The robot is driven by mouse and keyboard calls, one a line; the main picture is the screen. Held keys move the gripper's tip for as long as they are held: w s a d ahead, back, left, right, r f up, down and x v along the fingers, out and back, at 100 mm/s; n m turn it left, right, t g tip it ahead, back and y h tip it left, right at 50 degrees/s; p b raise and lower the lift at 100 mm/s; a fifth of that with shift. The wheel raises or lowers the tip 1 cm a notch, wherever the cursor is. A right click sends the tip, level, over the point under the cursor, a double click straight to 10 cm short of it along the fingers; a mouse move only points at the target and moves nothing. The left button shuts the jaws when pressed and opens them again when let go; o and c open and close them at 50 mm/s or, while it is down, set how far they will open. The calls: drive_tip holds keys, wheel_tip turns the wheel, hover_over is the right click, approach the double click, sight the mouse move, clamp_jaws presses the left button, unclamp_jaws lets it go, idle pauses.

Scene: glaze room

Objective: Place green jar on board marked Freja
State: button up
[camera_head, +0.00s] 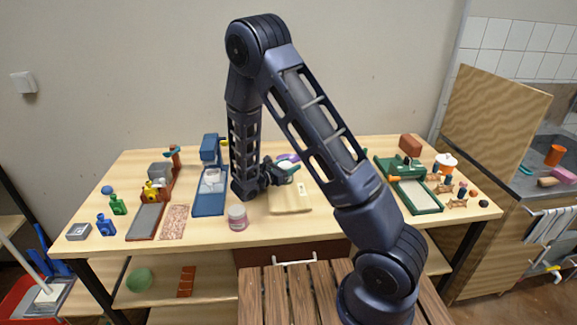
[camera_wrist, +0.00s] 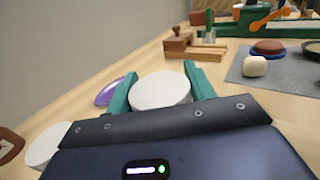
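My gripper (camera_head: 285,169) is at the middle of the table, over the back part of a pale wooden board (camera_head: 290,204). In the wrist view, its teal fingers (camera_wrist: 160,88) stand on both sides of a jar with a round white lid (camera_wrist: 160,91) and appear to touch it. The jar's body is hidden below the lid, so its green colour is hard to confirm. In the head view the arm and fingers mostly cover it. I cannot tell whether its base touches anything. No name is readable on the board.
A pink jar with a pale lid (camera_head: 237,217) stands left of the board. A purple dish (camera_wrist: 109,91) lies close behind the held jar. A blue press (camera_head: 209,190) stands at left, a green tray (camera_head: 416,194) at right. The table front centre is fairly clear.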

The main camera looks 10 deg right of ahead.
drive_tip(key=o, duration=0.3)
drive_tip(key=shift+r, duration=0.1)
